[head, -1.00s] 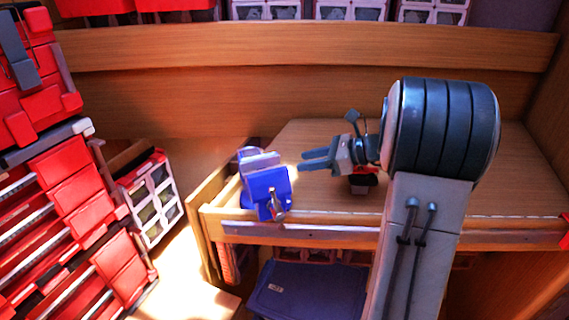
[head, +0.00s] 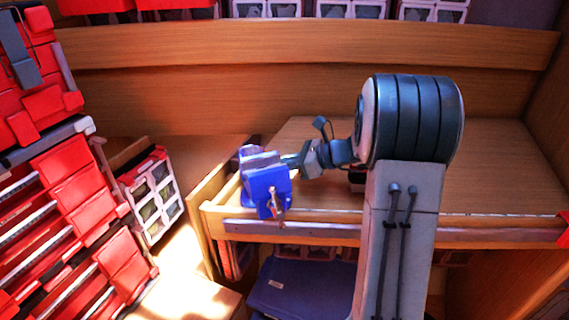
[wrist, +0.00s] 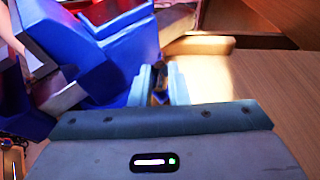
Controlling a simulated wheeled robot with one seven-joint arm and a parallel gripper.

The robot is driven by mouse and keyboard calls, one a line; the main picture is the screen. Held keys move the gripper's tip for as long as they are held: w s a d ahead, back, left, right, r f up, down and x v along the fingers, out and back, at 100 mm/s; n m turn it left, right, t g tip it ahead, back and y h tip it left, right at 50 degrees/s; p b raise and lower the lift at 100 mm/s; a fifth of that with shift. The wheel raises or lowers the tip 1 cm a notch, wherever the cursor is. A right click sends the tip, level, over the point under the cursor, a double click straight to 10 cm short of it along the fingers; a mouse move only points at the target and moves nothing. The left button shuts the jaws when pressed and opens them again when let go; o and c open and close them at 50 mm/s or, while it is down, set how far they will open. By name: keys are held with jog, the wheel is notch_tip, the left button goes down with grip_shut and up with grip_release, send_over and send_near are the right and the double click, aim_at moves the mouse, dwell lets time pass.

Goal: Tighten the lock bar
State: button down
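A blue vise (head: 266,186) with grey jaws sits at the bench's front left corner. A thin metal bar (head: 273,201) hangs on its front face, with an orange-red tint on it; I take it as the lock bar. My gripper (wrist: 163,84) is close beside the vise's right side, at jaw height; the fingertips are hidden behind the vise in the head view. In the wrist view the vise (wrist: 105,60) fills the upper left. The two fingers stand a small gap apart, with something dark between them that I cannot make out. Contact with the vise is unclear.
The wooden bench (head: 480,180) is mostly clear to the right, with a small dark item partly hidden behind my arm. Red drawer units (head: 60,220) stand at left, beside a white-framed bin rack (head: 155,195). A blue bin (head: 300,288) lies below the bench.

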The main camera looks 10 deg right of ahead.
jog(key=shift+s+a+f+m+t+h+b, duration=0.1)
jog(key=shift+a+m+t+h+b, duration=0.05)
jog(key=shift+m+t+h+b, duration=0.3)
jog(key=shift+s+a+f+m+t+h+b, duration=0.1)
jog(key=shift+m+t+h+b, duration=0.15)
jog(key=shift+m+t+b, duration=0.3)
jog(key=shift+s+a+r+m+t+h+b, duration=0.1)
jog(key=shift+m+t+h+b, duration=0.4)
jog(key=shift+m, duration=0.1)
jog(key=shift+s+r+m+t+h+b, duration=0.1)
jog(key=shift+m+t+h+b, duration=0.4)
jog(key=shift+m, duration=0.1)
jog(key=shift+w, duration=0.1)
jog(key=c, duration=1.4)
grip_release()
jog(key=shift+g+p, duration=0.3)
jog(key=shift+p, duration=0.05)
